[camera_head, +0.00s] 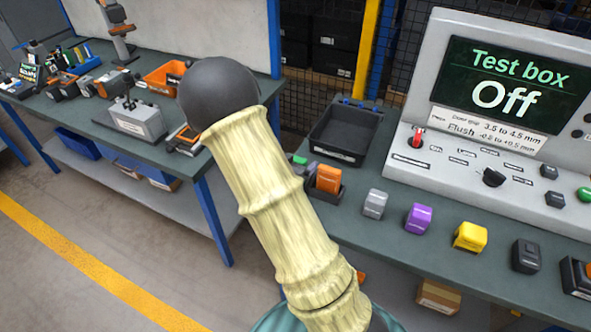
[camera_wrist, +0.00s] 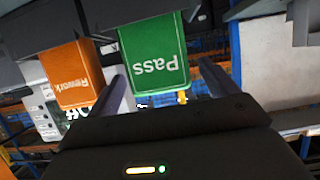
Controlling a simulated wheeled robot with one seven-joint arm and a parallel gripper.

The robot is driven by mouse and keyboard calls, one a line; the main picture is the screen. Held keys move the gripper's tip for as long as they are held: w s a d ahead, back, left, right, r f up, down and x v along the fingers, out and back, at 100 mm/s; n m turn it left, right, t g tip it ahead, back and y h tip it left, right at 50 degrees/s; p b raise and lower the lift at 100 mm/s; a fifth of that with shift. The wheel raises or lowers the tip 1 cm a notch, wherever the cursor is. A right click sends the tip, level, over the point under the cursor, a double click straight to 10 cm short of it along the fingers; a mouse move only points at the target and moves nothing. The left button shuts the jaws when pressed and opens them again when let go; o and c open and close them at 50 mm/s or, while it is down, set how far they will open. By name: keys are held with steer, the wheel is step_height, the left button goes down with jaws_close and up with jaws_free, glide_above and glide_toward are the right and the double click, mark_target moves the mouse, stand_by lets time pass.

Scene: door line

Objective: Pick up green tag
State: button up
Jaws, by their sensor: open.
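The green tag (camera_wrist: 152,55), lettered "Pass", fills the upper middle of the wrist view, where its lettering is upside down. My gripper (camera_wrist: 162,72) is open, with one finger at each side of the green tag. I cannot tell whether either finger touches it. The orange tag (camera_wrist: 75,75), lettered "Rework", is just left of the left finger. In the head view, a small green piece (camera_head: 299,160), likely the same tag, shows beside my arm, near an orange block (camera_head: 328,178) in a dark holder. My gripper is hidden in the head view.
A test box (camera_head: 505,95) reading "Off" stands on the right bench, with a black tray (camera_head: 345,133) to its left. Grey (camera_head: 375,203), purple (camera_head: 418,218) and yellow (camera_head: 470,236) blocks line the front edge. A left bench (camera_head: 85,100) holds tools.

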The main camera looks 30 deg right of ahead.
steer(key=shift+x, duration=1.2)
steer(key=c, duration=1.1)
